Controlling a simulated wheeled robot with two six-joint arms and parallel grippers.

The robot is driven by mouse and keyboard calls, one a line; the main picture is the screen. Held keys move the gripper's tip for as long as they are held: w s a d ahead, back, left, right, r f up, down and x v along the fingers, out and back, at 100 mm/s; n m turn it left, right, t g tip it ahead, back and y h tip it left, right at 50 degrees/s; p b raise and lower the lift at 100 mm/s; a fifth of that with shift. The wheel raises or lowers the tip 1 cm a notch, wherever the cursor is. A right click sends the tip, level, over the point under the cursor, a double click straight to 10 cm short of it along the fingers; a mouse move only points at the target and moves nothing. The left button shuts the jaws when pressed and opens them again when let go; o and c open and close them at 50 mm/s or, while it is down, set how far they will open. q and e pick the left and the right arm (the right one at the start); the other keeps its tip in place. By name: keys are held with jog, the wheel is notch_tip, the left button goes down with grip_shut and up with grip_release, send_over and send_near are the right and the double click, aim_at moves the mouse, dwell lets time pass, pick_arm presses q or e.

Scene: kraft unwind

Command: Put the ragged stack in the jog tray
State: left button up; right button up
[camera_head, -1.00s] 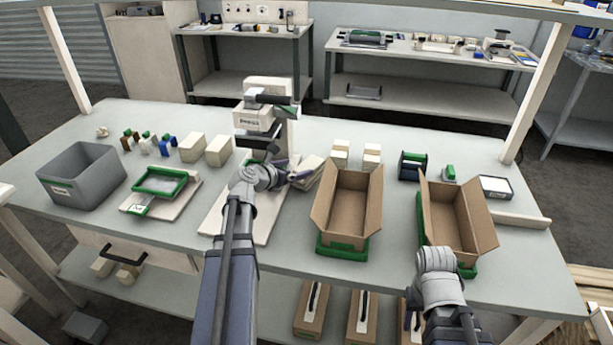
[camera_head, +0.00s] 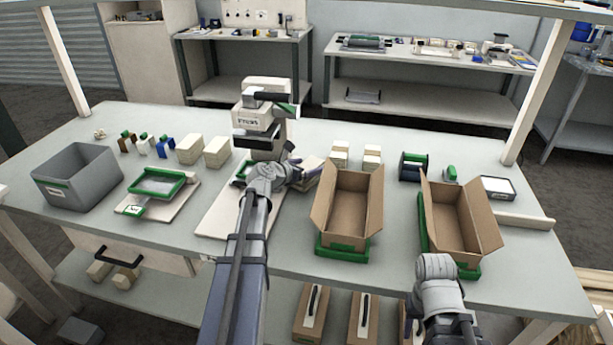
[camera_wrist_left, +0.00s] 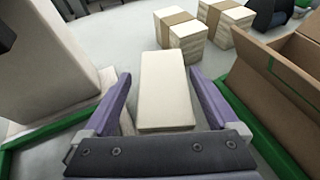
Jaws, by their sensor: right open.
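The ragged stack (camera_head: 312,166) is a cream block of sheets on the table, right of the press, partly hidden by my left gripper (camera_head: 293,167). In the left wrist view the stack (camera_wrist_left: 165,88) lies between the two purple fingers of my left gripper (camera_wrist_left: 161,78), which is spread, with a narrow gap on the left side. A green-rimmed tray (camera_head: 180,190) on a pale board at the left looks like the jog tray. My right gripper (camera_head: 414,308) is low at the front edge, mostly hidden by its own wrist.
The press (camera_head: 262,120) stands just left of the stack. An open carton (camera_head: 348,205) is close on its right, another carton (camera_head: 465,220) farther right. Banded blocks (camera_head: 340,150) sit behind. A grey bin (camera_head: 78,178) is at far left.

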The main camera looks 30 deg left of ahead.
pick_arm(q)
jog(key=c, duration=1.3)
